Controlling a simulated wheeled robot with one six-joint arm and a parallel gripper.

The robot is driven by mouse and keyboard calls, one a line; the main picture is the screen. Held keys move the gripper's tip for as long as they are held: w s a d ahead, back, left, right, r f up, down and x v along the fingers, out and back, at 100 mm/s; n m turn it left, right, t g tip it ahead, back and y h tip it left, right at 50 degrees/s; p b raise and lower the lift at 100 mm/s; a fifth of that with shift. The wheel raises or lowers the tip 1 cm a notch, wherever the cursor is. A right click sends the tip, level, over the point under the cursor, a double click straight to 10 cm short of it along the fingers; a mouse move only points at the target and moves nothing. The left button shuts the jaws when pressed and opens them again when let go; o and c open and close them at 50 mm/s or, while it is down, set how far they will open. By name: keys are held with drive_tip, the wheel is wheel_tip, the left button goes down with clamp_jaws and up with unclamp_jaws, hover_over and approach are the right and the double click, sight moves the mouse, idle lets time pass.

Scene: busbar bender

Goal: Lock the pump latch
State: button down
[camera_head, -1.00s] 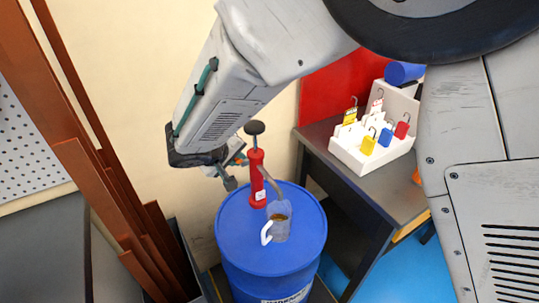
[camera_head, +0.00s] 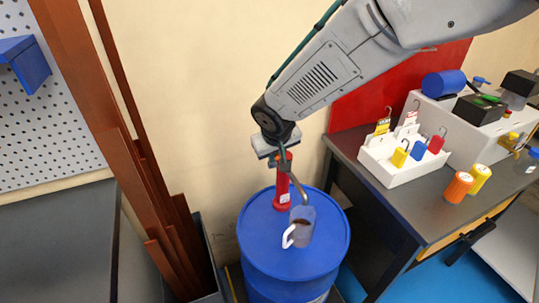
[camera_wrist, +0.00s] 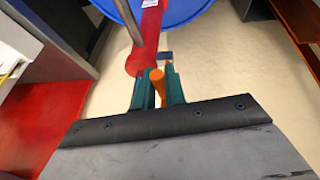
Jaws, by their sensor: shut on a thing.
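The red hand pump (camera_head: 282,190) stands upright on the blue drum (camera_head: 258,232). It also shows at the top of the wrist view (camera_wrist: 149,32). My gripper (camera_head: 283,153) is at the upper end of the pump. In the wrist view its green fingers (camera_wrist: 157,80) are shut on an orange lever (camera_wrist: 158,90), which looks to be the pump latch. The lever is beside the red pump head. My gripper and arm hide the pump's black top knob in the head view. Whether the latch is locked cannot be told.
A clear mug (camera_head: 301,228) with a white handle stands on the drum under the metal spout (camera_head: 297,187). Brown bars (camera_head: 125,150) lean at left. At right, a dark table (camera_head: 415,205) bears a white padlock box (camera_head: 393,172) and orange and yellow cylinders (camera_head: 458,187).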

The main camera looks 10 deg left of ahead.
drive_tip(key=shift+d, duration=0.1)
drive_tip(key=c, duration=1.5)
unclamp_jaws()
drive_tip(key=shift+f, duration=0.1)
drive_tip(key=shift+o, duration=0.2)
drive_tip(key=v, duration=0.8)
drive_tip(key=s+d+r+m+g, duration=0.1)
drive_tip(key=s+d+r+m, duration=0.1)
drive_tip(key=s+d, duration=0.6)
drive_tip(key=s+d+r+m+g, duration=0.1)
drive_tip(key=s+d+r+m, duration=0.2)
drive_tip(key=s+d, duration=0.6)
drive_tip(key=s+d+r+m+g+h, duration=0.1)
drive_tip(key=s+d, duration=0.7)
drive_tip(key=d, duration=1.2)
wheel_tip(320, 180, up, 3)
drive_tip(key=shift+s+f+m, duration=0.25)
drive_tip(key=shift+s+m, duration=0.05)
drive_tip(key=shift+m, duration=0.4)
